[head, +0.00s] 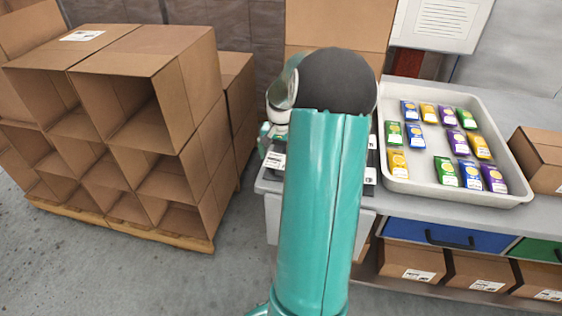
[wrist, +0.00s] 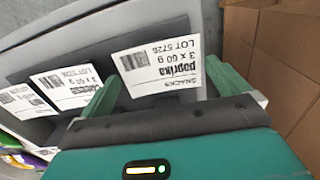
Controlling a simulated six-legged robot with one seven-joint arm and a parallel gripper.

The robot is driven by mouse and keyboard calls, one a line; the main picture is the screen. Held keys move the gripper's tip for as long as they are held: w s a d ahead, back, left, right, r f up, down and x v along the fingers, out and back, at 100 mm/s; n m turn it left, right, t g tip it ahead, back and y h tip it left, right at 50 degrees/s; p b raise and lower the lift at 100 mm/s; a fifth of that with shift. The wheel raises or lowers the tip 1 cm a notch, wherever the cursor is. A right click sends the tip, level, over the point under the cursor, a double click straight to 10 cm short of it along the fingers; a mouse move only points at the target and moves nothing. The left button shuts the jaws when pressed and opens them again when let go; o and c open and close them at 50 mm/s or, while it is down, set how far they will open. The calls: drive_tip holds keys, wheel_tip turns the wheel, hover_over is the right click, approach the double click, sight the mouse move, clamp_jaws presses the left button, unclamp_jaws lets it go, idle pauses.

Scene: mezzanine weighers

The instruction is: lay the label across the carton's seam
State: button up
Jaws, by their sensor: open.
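A white label (wrist: 158,61) reading "SNACKS paprika 3 x 60 g" lies flat on a dark board (wrist: 118,22) in the wrist view. My open gripper (wrist: 165,88) has one green finger on each side of it, and I cannot tell whether they touch it. In the head view my gripper (head: 268,140) is mostly hidden behind my arm, just above a white label (head: 276,160) at the bench's left end. Cartons (head: 150,50) are stacked at the left; an upper one has a seam line and a white label (head: 82,35) on top. Which carton is meant is unclear.
Two more labels (wrist: 68,88) lie to the left on the board. A pale tray (head: 420,165) with several coloured packets stands on the bench (head: 445,215). A carton (head: 540,158) stands at the right. Grey floor (head: 120,270) lies clear before the stack.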

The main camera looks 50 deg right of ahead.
drive_tip(key=shift+f, duration=0.25)
idle(0.3)
drive_tip(key=c, duration=0.8)
drive_tip(key=shift+o, duration=0.2)
drive_tip(key=shift+r, duration=0.15)
wheel_tip(320, 180, up, 3)
drive_tip(key=shift+r, duration=0.1)
drive_tip(key=s+a+r, duration=0.7)
drive_tip(key=s+r, duration=0.3)
drive_tip(key=s, duration=0.1)
drive_tip(key=shift+s+a, duration=0.3)
drive_tip(key=shift+s, duration=0.05)
